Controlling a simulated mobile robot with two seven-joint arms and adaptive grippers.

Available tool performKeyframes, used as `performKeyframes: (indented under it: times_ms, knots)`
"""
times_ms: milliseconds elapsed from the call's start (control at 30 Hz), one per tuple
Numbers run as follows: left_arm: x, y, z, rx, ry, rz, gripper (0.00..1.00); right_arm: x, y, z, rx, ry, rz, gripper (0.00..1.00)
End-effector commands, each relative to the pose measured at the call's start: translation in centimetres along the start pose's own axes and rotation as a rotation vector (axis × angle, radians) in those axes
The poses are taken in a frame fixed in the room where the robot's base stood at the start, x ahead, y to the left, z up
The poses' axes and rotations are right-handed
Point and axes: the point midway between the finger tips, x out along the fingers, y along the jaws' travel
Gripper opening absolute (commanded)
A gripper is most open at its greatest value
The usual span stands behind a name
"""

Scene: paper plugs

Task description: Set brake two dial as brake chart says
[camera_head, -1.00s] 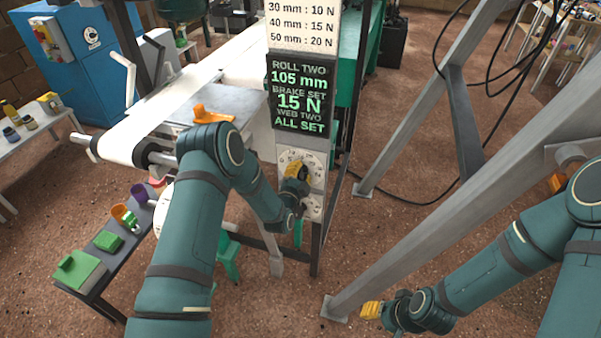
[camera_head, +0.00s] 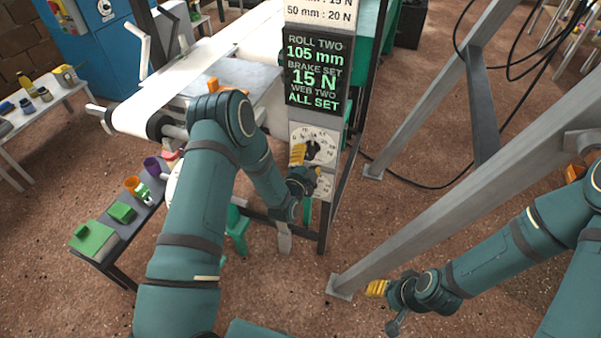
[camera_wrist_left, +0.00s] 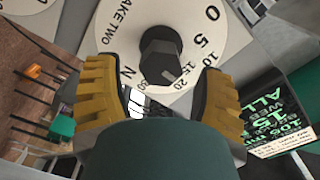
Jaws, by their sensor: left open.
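The brake two dial (camera_wrist_left: 119,28) is a white round plate with black numbers, in the left wrist view. In the head view the dial (camera_head: 302,131) sits below the dark display. My left gripper (camera_wrist_left: 157,75) is open, its yellow fingers on either side of the knob's lower part, apart from it. The display (camera_head: 317,70) reads roll two 105 mm, brake set 15 N, web two ALL SET. The chart (camera_head: 320,12) is cut off. My right gripper (camera_head: 377,288) is low at right.
A second dial (camera_head: 325,184) sits just below the first, partly behind my left gripper. Grey slanted beams (camera_head: 430,105) stand to the right. A small dark bench (camera_head: 135,215) with coloured cups and green blocks stands at the left.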

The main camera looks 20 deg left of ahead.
Motion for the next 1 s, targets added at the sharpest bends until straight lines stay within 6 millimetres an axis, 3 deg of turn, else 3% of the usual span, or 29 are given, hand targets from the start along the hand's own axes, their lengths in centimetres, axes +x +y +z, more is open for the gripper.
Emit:
performKeyframes:
  times_ms: [200, 400, 600, 1000]
  knots:
    - [-4.6, 0.1, 0.0, 0.0, -0.002, 0.004, 0.69, 0.0, 0.0, 0.0, 0.0, 0.0, 0.0, 0.47]
    - [-7.3, 0.1, 0.0, 0.0, -0.002, 0.003, 0.69, 0.0, 0.0, 0.0, 0.0, 0.0, 0.0, 0.47]
    - [-8.2, 0.0, 0.1, 0.0, -0.002, 0.001, 0.69, 0.0, 0.0, 0.0, 0.0, 0.0, 0.0, 0.47]
    - [-8.2, 0.0, 0.1, 0.0, -0.002, 0.001, 0.69, 0.0, 0.0, 0.0, 0.0, 0.0, 0.0, 0.47]
